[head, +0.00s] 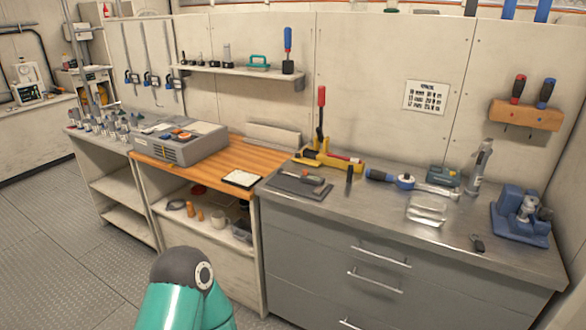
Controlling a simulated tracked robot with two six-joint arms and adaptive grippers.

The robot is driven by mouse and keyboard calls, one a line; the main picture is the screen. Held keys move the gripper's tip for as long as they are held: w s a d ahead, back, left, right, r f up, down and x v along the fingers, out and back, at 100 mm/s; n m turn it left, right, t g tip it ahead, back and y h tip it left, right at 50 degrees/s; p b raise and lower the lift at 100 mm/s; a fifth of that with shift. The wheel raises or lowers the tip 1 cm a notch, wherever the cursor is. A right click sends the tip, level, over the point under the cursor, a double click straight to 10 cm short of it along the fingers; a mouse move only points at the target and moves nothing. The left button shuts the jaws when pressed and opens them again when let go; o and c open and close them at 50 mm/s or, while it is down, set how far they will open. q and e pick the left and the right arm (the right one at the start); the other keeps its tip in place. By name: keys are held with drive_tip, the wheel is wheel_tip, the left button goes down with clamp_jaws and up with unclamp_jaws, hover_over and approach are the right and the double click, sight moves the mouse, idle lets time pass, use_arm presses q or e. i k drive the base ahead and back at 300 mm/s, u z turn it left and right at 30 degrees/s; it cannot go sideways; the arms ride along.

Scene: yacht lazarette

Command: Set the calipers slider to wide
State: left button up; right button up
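I cannot make out calipers or a slider for certain at this size. One of my teal arm links with a dark grey joint shows at the bottom, left of centre. Neither of my grippers is in the frame.
The steel counter (385,209) also bears a yellow tool with a red handle (321,125), a blue-handled tool (404,181), a clear tray (427,211), a grey upright tool (480,166) and a blue vise (520,215). A grey case (180,143) sits on the wooden top.

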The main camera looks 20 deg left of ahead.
sight(306, 178)
drive_tip(key=i, duration=0.9)
